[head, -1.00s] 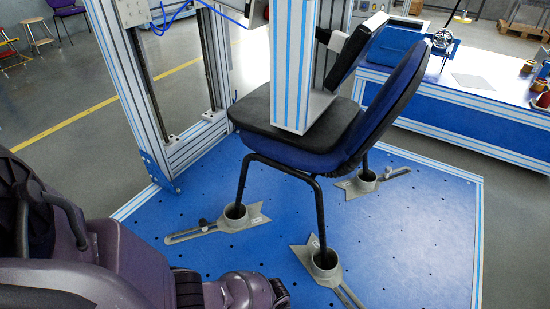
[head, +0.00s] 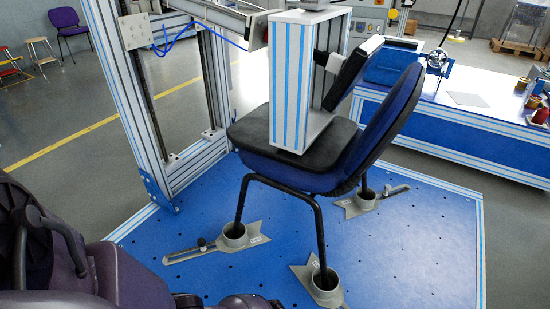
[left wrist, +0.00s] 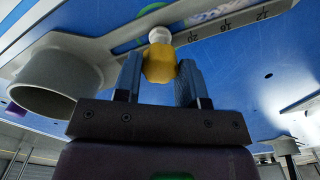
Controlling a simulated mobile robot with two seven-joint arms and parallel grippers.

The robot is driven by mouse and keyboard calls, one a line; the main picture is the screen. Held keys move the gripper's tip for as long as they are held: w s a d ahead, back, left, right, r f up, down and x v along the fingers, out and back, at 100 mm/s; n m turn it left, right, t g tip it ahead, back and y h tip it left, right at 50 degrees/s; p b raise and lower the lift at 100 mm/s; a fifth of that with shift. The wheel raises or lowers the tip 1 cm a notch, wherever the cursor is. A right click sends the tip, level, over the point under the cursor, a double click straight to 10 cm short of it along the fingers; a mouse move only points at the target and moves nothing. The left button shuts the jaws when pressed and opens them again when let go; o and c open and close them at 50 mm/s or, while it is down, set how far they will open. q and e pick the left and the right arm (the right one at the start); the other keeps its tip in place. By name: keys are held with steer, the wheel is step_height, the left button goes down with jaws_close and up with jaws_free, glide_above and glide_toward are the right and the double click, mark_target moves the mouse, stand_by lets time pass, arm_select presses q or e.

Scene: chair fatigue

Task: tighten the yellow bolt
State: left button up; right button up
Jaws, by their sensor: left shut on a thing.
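The bracket has a round grey cup (left wrist: 58,85) to the left. In the head view the bolt and my left gripper's fingers are hidden; only purple arm links show at the lower left and bottom. My right gripper is in neither view.
A dark chair (head: 290,145) stands on a blue platform (head: 400,240), its visible legs in grey cups of floor brackets (head: 235,236). A metal frame (head: 130,100) rises at the left. A blue bench (head: 450,130) is at the right.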

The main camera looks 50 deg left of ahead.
arm_select(q)
steer(key=shift+f+m, duration=0.1)
steer(key=shift+m, duration=1.9)
steer(key=m+b, duration=0.1)
steer(key=m, duration=0.1)
steer(key=shift+s+m, duration=0.1)
steer(key=shift+m, duration=0.9)
